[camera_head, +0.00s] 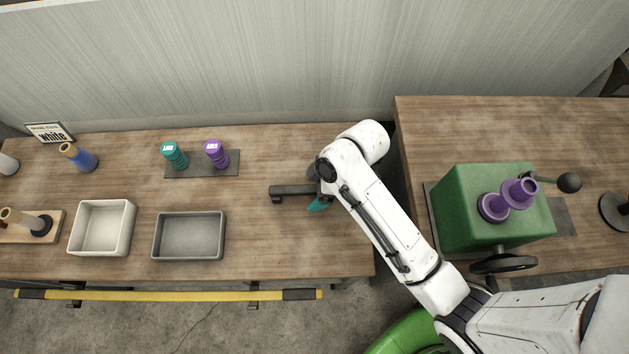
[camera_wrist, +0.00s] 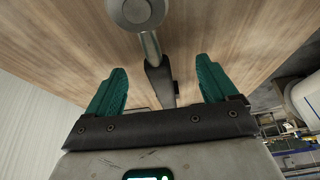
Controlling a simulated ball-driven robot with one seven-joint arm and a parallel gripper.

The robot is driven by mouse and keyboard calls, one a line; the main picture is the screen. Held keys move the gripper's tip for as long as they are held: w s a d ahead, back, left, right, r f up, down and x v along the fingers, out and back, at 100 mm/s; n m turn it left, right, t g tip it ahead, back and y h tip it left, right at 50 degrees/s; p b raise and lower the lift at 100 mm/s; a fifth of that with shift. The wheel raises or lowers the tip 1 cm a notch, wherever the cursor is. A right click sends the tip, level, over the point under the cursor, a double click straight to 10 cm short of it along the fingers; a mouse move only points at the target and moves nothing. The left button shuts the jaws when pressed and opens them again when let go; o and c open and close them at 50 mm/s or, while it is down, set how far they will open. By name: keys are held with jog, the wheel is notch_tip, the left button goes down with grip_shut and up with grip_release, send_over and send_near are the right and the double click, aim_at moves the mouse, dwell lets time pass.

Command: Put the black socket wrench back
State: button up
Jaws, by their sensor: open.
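The black socket wrench (camera_head: 288,190) lies near the right end of the left table. Its left part shows in the head view and my arm hides the rest. In the wrist view, a round grey metal head and a short shaft lead to a dark handle (camera_wrist: 162,86) between my fingers. My gripper (camera_wrist: 160,85) is open, with its two teal fingers apart on either side of the handle and gaps on both sides. In the head view, a teal fingertip of my gripper (camera_head: 319,205) shows low over the table; whether it touches the tabletop is unclear.
A grey tray (camera_head: 160,238) and a white tray (camera_head: 73,235) stand left on the table (camera_head: 255,230). Teal (camera_head: 174,155) and purple (camera_head: 216,154) pieces stand on a dark mat at the back. A green block (camera_head: 462,210) with purple rings sits on the right table. A yellow bar (camera_head: 170,295) runs along the front.

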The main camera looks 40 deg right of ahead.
jog(key=shift+p+v, duration=1.6)
jog(key=shift+v, duration=0.95)
jog(key=shift+r, duration=0.1)
jog(key=v, duration=1)
jog(key=shift+d+r+b, duration=0.15)
jog(key=shift+r+b, duration=0.15)
jog(key=shift+b, duration=0.1)
jog(key=shift+s, duration=0.15)
jog(key=s+d+f+m+g+h+b, duration=0.1)
jog(key=s+f+m+h+b, duration=0.3)
jog(key=s+f+m, duration=0.7)
jog(key=shift+s+d+f+m+g+b, duration=0.3)
jog(key=shift+s+d+f+g+b, duration=0.1)
jog(key=shift+s+d+f, duration=0.25)
